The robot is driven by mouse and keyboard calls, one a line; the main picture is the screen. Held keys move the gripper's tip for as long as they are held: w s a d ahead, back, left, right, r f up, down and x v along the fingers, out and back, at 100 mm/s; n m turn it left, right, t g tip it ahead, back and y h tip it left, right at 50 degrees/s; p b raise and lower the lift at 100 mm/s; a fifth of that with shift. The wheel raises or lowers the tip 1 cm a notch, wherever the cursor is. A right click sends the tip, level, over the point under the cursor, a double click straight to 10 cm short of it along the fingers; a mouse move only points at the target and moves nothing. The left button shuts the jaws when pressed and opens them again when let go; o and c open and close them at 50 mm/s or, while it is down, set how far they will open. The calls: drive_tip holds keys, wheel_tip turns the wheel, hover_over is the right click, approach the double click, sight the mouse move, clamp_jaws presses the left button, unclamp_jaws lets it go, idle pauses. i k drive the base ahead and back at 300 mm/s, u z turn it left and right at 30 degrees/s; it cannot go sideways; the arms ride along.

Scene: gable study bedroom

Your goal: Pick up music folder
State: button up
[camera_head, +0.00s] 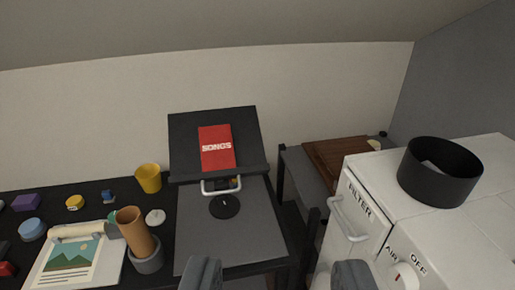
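The music folder is a red folder marked "SONGS" (217,148). It leans on a tilted black music stand (253,139), above the stand's lower ledge. My gripper (277,275) shows at the bottom of the picture as two grey fingers set wide apart, open, with nothing seen between them. The folder is ahead of the gripper and up to the left, well apart from it. No part of the folder's front seems hidden.
A black desk (95,198) on the left holds a yellow cup (148,178), a brown cylinder (136,231) in a grey holder, a picture sheet (72,264) and small items. A white cabinet (368,190) with a black ring-shaped bin (437,180) stands right. A brown board (335,155) lies behind.

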sight(217, 149)
drive_tip(key=z, duration=0.15)
drive_tip(key=i, duration=1)
drive_tip(key=u, duration=0.05)
